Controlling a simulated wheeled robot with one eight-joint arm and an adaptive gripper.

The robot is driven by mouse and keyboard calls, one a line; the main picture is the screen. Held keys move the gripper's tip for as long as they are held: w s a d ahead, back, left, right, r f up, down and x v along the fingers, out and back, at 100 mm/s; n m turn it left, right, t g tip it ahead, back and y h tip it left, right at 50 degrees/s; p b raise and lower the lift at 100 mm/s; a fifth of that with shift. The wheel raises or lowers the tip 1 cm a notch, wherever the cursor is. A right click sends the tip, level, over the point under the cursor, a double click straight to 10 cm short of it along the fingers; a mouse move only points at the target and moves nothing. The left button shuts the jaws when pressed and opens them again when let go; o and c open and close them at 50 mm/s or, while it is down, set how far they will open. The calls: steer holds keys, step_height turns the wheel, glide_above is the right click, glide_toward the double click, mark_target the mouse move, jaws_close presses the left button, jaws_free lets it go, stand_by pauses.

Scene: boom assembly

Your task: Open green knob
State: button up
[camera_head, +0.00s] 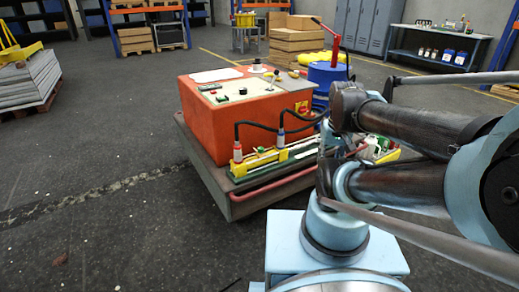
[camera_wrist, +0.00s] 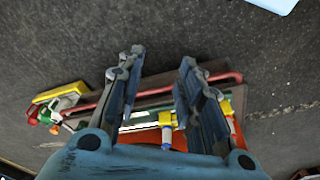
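A small green knob (camera_head: 260,150) appears on the yellow valve block (camera_head: 262,160) at the front edge of the orange box, in the head view. The fingers are not touching the green part at the left. In the head view my arm hides the gripper and part of the cart's right side.
The orange box (camera_head: 225,110) stands on a low cart with a red front rail (camera_head: 275,186). Black hoses (camera_head: 262,126) arch from its front to the valve block. A blue drum (camera_head: 327,76) stands behind it.

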steer(key=shift+o, duration=1.2)
steer(key=shift+s+r, duration=0.2)
steer(key=shift+s, duration=0.05)
steer(key=w+a+r, duration=0.4)
steer(key=w+r, duration=0.3)
steer(key=w, duration=0.4)
steer(key=m+g, duration=0.2)
glide_above(261, 148)
step_height(261, 148, down, 12)
steer(key=f, duration=1.6)
steer(key=shift+w+a+f, duration=0.1)
steer(key=shift+w+f, duration=0.05)
steer(key=shift+w, duration=0.05)
steer(key=c, duration=1.1)
